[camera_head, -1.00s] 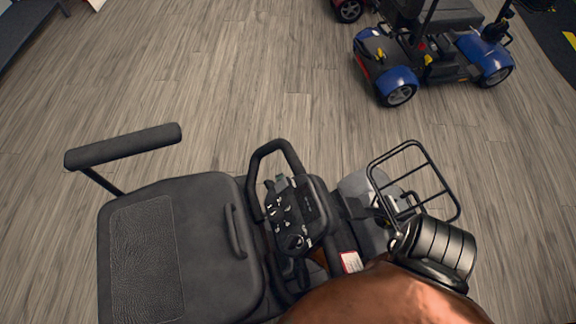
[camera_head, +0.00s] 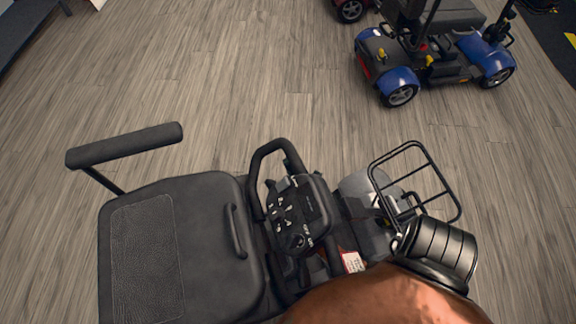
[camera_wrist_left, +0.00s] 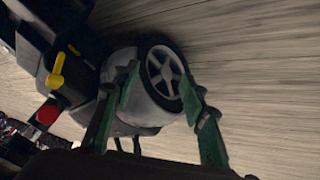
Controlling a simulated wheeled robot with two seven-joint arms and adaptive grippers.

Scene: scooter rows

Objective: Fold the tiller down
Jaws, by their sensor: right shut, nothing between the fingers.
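The black tiller (camera_head: 296,212) of the near scooter stands up in front of its seat in the head view, with a loop handle and a control panel with white markings. My right gripper (camera_head: 399,243) is mostly hidden beside my black wrist, right of the tiller and by the wire basket; it is shut and empty. I cannot tell whether it touches the tiller. My left gripper (camera_wrist_left: 160,92) shows only in the left wrist view. Its green fingers are spread apart, empty, in front of a grey-spoked wheel (camera_wrist_left: 163,70).
The dark seat (camera_head: 150,260) with a raised armrest (camera_head: 125,145) is left of the tiller. A black wire basket (camera_head: 415,180) is at the right. A blue scooter (camera_head: 430,55) stands farther back. A yellow lever (camera_wrist_left: 56,72) and red knob (camera_wrist_left: 47,113) are near my left gripper. Open wood floor lies behind.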

